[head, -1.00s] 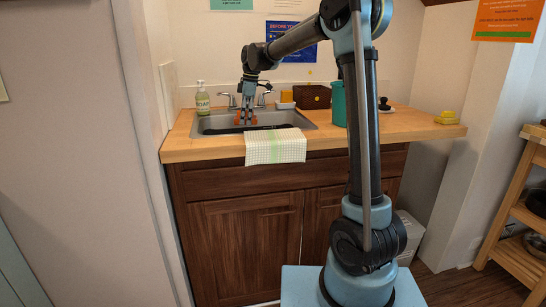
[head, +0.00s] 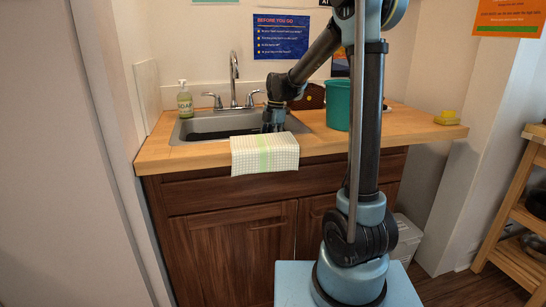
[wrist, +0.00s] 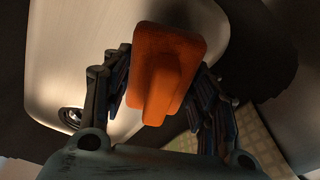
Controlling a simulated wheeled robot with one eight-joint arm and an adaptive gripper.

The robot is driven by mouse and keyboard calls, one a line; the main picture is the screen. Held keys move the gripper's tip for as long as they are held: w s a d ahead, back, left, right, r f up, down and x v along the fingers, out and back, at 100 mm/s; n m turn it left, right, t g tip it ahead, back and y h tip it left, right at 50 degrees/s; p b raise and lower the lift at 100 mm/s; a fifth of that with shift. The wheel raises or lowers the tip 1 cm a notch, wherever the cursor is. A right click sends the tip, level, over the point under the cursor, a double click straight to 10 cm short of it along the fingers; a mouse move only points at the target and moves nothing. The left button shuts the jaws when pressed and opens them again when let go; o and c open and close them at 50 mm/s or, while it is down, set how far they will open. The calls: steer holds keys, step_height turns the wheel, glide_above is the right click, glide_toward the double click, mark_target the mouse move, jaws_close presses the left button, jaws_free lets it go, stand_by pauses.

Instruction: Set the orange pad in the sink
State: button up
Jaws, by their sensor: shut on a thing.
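The orange pad (wrist: 165,75) sits between the fingers of my gripper (wrist: 163,95) in the wrist view, with a raised ridge facing the camera. My gripper is shut on it. In the head view my gripper (head: 272,125) reaches down into the right part of the metal sink (head: 200,128), and the pad is hidden there. The pale sink basin (wrist: 70,55) with its round drain shows behind the pad in the wrist view. I cannot tell whether the pad touches the sink floor.
A dark round shape (wrist: 262,50) lies beside the pad in the wrist view. A checked towel (head: 265,155) hangs over the sink's front edge. A faucet (head: 234,80) and soap bottle (head: 185,100) stand behind. A teal bin (head: 338,105) and yellow sponge (head: 447,118) are to the right.

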steer(key=shift+s+a+f, duration=0.1)
steer(key=shift+f, duration=1.05)
steer(key=shift+a+f, duration=0.1)
steer(key=shift+f, duration=1.05)
steer(key=o, duration=1.3)
steer(key=r, duration=0.4)
steer(key=w+d+r, duration=0.1)
steer(key=r, duration=0.7)
steer(key=shift+w+d, duration=0.15)
steer(key=shift+d, duration=0.05)
